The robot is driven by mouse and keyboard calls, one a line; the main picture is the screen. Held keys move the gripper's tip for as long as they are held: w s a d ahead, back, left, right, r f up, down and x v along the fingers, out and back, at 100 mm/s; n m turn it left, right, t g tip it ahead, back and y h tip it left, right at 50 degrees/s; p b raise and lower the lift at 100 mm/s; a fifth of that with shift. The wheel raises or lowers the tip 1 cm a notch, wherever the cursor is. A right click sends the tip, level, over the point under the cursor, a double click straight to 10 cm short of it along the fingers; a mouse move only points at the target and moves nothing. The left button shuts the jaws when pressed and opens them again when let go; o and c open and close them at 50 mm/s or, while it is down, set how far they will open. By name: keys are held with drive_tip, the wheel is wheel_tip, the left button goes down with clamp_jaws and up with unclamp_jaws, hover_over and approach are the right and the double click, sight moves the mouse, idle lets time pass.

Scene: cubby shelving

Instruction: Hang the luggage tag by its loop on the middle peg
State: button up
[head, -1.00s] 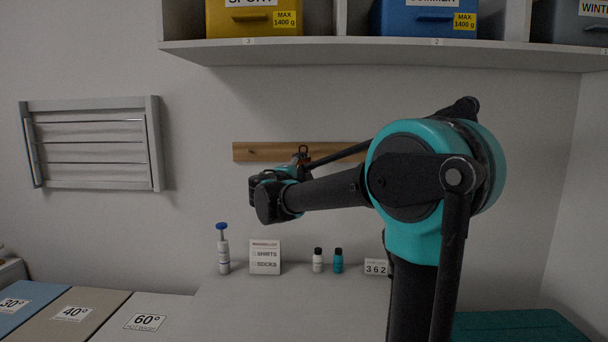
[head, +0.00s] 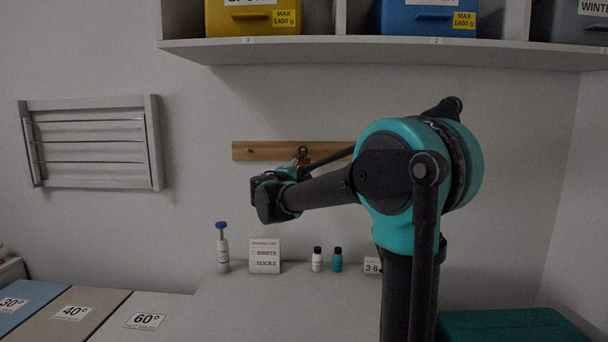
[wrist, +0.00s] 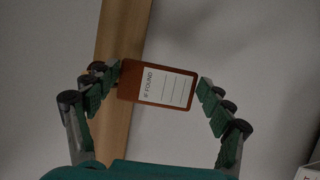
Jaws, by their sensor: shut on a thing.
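The luggage tag (wrist: 157,84) is a brown-red rectangle with a white "IF FOUND" label. In the wrist view it lies between the fingertips of my gripper (wrist: 159,82), which is shut on its two edges. One peg (head: 251,151) shows at the rail's left. The middle peg is not clearly seen, and I cannot tell whether the loop touches it. My arm hides the rail's right part.
A shelf (head: 380,47) with coloured bins overhangs the rail. Below stand a blue-topped bottle (head: 222,248), a list card (head: 265,256) and two small bottles (head: 317,260) on the counter. A wall drying rack (head: 92,143) is at left.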

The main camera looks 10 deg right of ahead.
drive_tip(key=o, duration=0.9)
